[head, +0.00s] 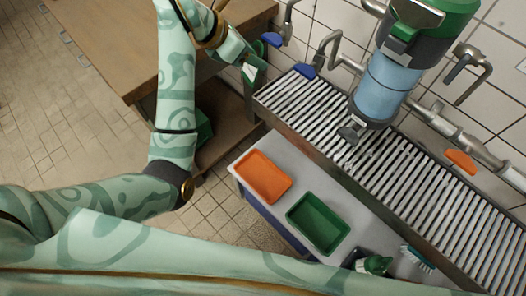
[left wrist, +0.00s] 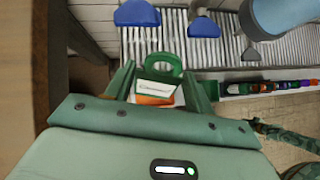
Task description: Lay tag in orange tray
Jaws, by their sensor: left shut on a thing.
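My left gripper (head: 254,74) is at the top of the head view, left of the slatted rack and high above the orange tray. The orange tray (head: 263,177) lies empty on the pale bench (head: 245,152), below and apart from the gripper. My right gripper is not in view.
A green tray (head: 318,222) lies right of the orange one. A brush (head: 417,259) and a green object (head: 375,265) are farther right. The slatted rack (head: 390,165), a blue-and-green pump (head: 385,85) and wall pipes stand behind. A wooden table (head: 130,50) is at left.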

